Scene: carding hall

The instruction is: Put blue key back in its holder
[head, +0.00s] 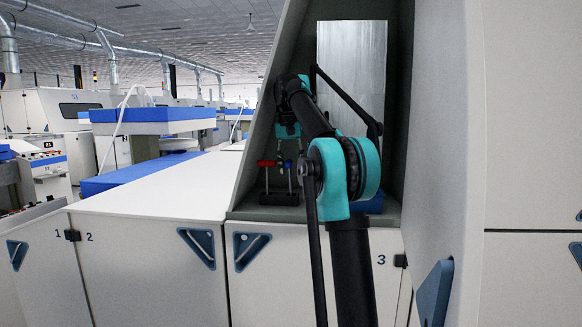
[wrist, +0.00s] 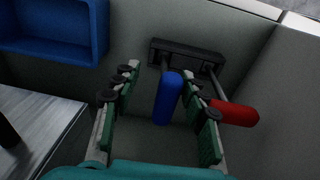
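The blue key's handle (wrist: 167,98) lies between the two fingers of my gripper (wrist: 160,80) in the wrist view, with a visible gap on the left finger's side. My gripper looks open around it. The blue key's thin shaft runs up to the dark holder (wrist: 160,47); how deep it sits I cannot tell. In the head view the blue handle (head: 288,163) is small and just below my gripper (head: 289,148). The red key (wrist: 235,112) stands beside it in the same holder, right of my right finger in the wrist view. It also shows in the head view (head: 266,163).
A blue open bin (wrist: 55,45) is at the upper left of the wrist view. Grey recess walls (head: 300,60) close in around the arm, with a metal panel (head: 350,60) behind. A white cabinet top (head: 160,185) lies clear to the left.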

